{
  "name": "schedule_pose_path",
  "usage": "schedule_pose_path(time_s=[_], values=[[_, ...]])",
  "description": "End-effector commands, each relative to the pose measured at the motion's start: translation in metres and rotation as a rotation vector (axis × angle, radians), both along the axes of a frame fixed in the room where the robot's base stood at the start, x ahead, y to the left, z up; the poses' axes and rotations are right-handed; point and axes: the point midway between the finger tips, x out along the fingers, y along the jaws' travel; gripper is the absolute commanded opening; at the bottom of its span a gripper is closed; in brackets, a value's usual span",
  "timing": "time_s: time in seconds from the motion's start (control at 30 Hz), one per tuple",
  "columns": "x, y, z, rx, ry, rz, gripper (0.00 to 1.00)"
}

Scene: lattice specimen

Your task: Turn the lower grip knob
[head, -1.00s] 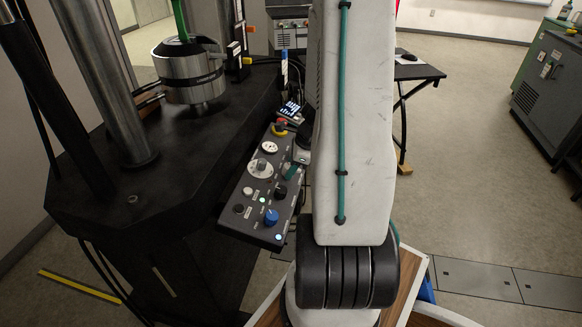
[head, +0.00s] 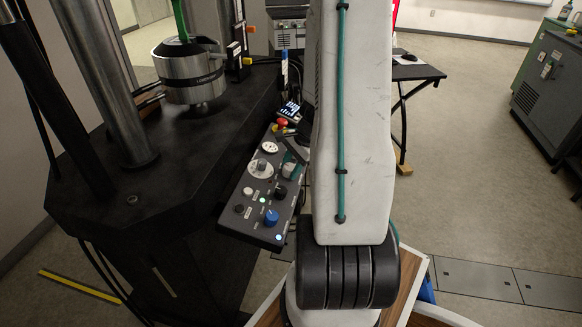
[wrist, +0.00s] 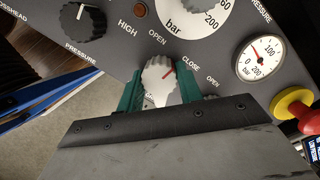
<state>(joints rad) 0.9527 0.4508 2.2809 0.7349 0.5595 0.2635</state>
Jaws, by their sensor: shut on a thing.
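In the wrist view, a pale grey knob (wrist: 158,78) with a red pointer line sits on the dark control panel (wrist: 121,57), between OPEN and CLOSE labels. Its red line points up and right, toward CLOSE. My gripper (wrist: 160,92) is shut on this knob, with a teal finger on each side. Another grey knob beyond the right finger is mostly hidden. In the head view, my gripper (head: 291,160) is at the panel's right edge, partly behind my arm. The held knob cannot be made out there.
A black knob (wrist: 83,20), a pressure gauge (wrist: 260,57) and a red and yellow stop button (wrist: 297,108) surround the held knob. A blue knob (head: 271,217) is at the panel's near end. The dark machine table (head: 110,195) stands left of the panel.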

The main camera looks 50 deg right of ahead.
Motion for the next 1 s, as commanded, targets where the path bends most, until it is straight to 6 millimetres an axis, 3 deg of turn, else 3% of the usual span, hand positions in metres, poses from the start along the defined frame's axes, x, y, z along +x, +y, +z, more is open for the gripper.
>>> schedule_pose_path(time_s=[0.6,1.0], values=[[0.0022,0.0007,0.0007,-0.136,-0.057,0.558,0.13],[0.003,0.0009,0.0009,-0.2,-0.083,0.811,0.13]])
